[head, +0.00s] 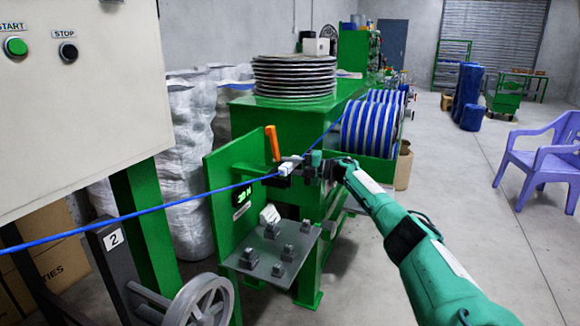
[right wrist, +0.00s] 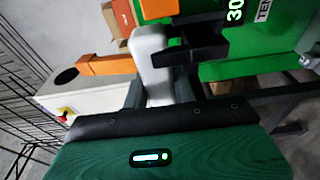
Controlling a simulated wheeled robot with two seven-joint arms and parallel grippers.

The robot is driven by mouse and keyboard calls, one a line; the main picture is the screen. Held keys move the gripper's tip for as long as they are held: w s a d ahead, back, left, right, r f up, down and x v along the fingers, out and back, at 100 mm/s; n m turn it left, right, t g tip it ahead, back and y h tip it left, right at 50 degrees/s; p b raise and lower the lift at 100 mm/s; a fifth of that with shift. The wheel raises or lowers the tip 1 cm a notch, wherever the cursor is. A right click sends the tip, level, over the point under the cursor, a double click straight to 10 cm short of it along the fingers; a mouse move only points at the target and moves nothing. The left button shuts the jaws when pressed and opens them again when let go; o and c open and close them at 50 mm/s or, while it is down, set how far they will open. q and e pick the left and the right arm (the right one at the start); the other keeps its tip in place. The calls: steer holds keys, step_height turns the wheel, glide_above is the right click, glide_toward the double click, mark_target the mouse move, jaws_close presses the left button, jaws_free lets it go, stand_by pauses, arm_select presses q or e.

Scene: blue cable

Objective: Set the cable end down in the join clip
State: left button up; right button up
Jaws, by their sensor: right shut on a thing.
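A blue cable (head: 130,217) runs in from the left edge to a small white piece (head: 288,169) beside the green machine's panel. Another stretch of blue cable (head: 331,127) comes down from the spool to my right gripper (head: 303,168). In the right wrist view a white rounded piece (right wrist: 152,50) stands between the fingers, close to black blocks (right wrist: 196,42). The cable end itself is hidden there, and I cannot single out the join clip. My left gripper is out of view.
A grey plate (head: 250,268) with several small blocks lies below. A handwheel (head: 202,300) and control box (head: 75,95) are at left.

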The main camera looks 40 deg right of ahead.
steer(key=shift+f+b, duration=0.5)
steer(key=shift+f, duration=0.2)
stand_by(0.6)
steer(key=o, duration=1)
steer(key=shift+s, duration=0.1)
steer(key=b+v, duration=0.1)
steer(key=v, duration=1.2)
steer(key=shift+s+d, duration=0.2)
steer(key=shift+d, duration=0.05)
steer(key=shift+f, duration=0.1)
